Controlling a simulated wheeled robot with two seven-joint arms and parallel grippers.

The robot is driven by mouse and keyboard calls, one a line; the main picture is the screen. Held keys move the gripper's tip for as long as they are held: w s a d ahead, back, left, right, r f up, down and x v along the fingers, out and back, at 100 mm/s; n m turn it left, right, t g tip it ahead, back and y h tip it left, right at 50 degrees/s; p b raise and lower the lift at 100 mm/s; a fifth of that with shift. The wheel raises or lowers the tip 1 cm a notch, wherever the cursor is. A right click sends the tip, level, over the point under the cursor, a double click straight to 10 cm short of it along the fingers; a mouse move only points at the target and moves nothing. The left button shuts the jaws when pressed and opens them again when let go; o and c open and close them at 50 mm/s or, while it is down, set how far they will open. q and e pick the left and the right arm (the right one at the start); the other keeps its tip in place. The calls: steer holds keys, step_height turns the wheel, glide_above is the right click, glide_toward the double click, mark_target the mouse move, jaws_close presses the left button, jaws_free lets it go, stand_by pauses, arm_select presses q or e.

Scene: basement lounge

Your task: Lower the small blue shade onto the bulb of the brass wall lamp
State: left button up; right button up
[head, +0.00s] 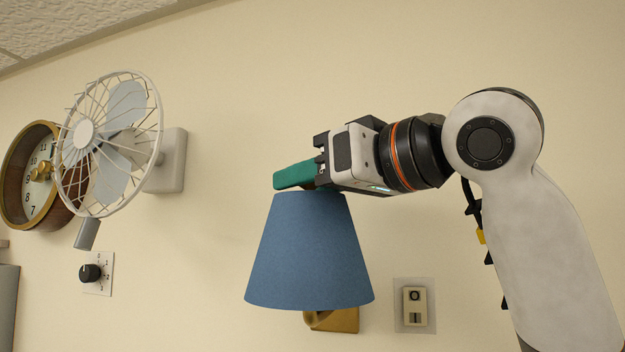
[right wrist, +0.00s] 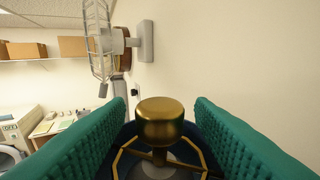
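The small blue shade (head: 309,252) is upright around the upper part of the brass wall lamp (head: 340,320). Only the lamp's brass arm and wall plate show below its rim. In the right wrist view a brass knob (right wrist: 160,122) stands at the shade's top, over a gold ring and spokes. A pale bulb (right wrist: 157,170) shows beneath it. My right gripper (head: 284,179) is just above the shade's top. Its green fingers are apart on both sides of the knob, with a visible gap on each side. Whether the shade rests on the bulb is hidden. My left gripper is not in view.
A caged wall fan (head: 110,140) and a round clock (head: 32,172) are at the left. A dial switch (head: 92,273) is below the fan. A wall control (head: 415,306) is right of the lamp. The wall between fan and shade is clear.

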steer(key=b+v, duration=0.4)
steer(key=v, duration=0.8)
stand_by(0.5)
